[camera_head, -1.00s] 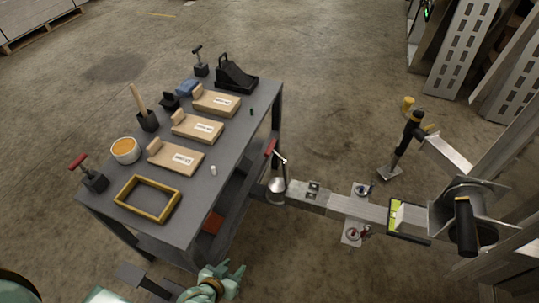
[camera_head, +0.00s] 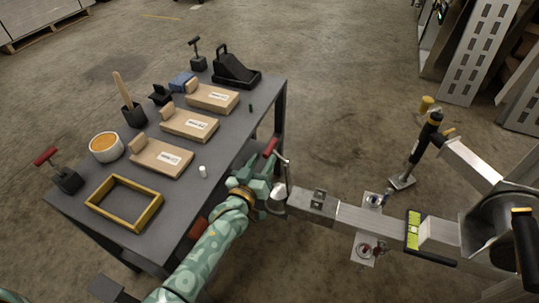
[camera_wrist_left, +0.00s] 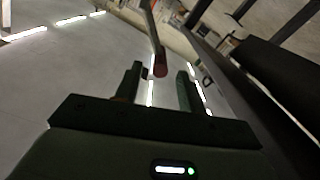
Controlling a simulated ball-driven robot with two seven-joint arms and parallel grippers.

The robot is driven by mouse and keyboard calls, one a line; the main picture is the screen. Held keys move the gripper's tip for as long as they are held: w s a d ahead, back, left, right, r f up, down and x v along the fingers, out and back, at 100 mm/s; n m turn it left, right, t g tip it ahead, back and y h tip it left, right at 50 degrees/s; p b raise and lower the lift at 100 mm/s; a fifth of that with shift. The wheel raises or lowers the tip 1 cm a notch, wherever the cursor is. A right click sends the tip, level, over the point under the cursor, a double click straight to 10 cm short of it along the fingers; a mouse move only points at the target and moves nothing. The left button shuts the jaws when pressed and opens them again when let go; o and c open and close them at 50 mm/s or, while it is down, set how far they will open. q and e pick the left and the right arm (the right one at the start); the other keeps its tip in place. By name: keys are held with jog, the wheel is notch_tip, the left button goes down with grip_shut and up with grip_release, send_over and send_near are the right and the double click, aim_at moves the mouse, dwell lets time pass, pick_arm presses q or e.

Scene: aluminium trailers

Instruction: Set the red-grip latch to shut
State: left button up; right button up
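The latch's red grip (camera_head: 271,146) stands up on a metal lever above the coupler (camera_head: 279,192) at the front end of the trailer's aluminium drawbar. My left gripper (camera_head: 262,176) is just below the grip and beside the coupler, at the table's right edge. In the left wrist view the red grip (camera_wrist_left: 160,66) shows ahead, between the lines of the two spread fingers (camera_wrist_left: 158,88). The fingers are open, and I see no contact with the grip. My left forearm hides part of the table's near side. My right gripper is in neither view.
The grey table (camera_head: 222,150) holds wooden blocks, a yellow frame (camera_head: 124,203), a cup and a separate red-handled black block (camera_head: 66,180).

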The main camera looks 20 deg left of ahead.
aim_at(267, 154)
pick_arm(q)
jog(key=w+b, duration=0.1)
jog(key=w, duration=0.2)
jog(key=shift+w+f, duration=0.15)
jog(key=shift+w, duration=0.25)
jog(key=shift+w+d+r, duration=0.1)
jog(key=shift+w+r, duration=0.1)
jog(key=shift+w, duration=0.05)
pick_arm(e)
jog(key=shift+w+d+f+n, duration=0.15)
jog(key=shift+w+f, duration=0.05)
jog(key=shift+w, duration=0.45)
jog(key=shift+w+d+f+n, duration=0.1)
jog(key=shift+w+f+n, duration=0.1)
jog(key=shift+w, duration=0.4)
pick_arm(q)
grip_shut()
